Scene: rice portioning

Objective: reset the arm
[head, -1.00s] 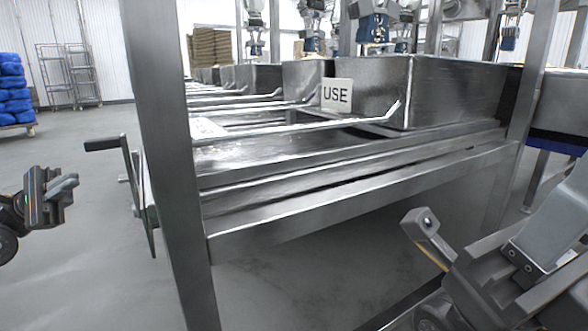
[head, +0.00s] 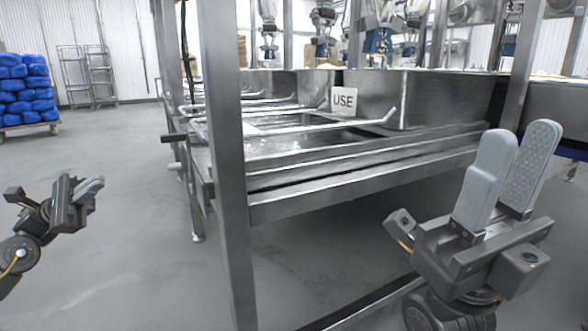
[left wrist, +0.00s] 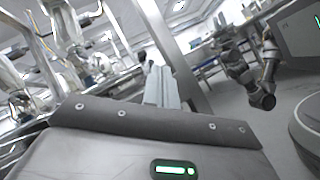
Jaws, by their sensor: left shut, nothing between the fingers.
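My left gripper (head: 91,188) is at the left of the head view, over bare floor and apart from the steel frame. Its grey fingers are shut with nothing between them. They also show in the left wrist view (left wrist: 161,88), pointing away from the camera. My right gripper (head: 522,130) is at the lower right of the head view, in front of the steel frame. Its two grey fingers point up with a gap between them. One shows a textured inner face. The gripper is open and empty.
A steel frame (head: 226,170) with an upright post stands ahead, between my grippers. Behind it are steel bins (head: 425,98) and a "USE" sign (head: 344,101). Blue sacks (head: 25,90) are stacked at the far left. The floor (head: 110,140) at left is clear.

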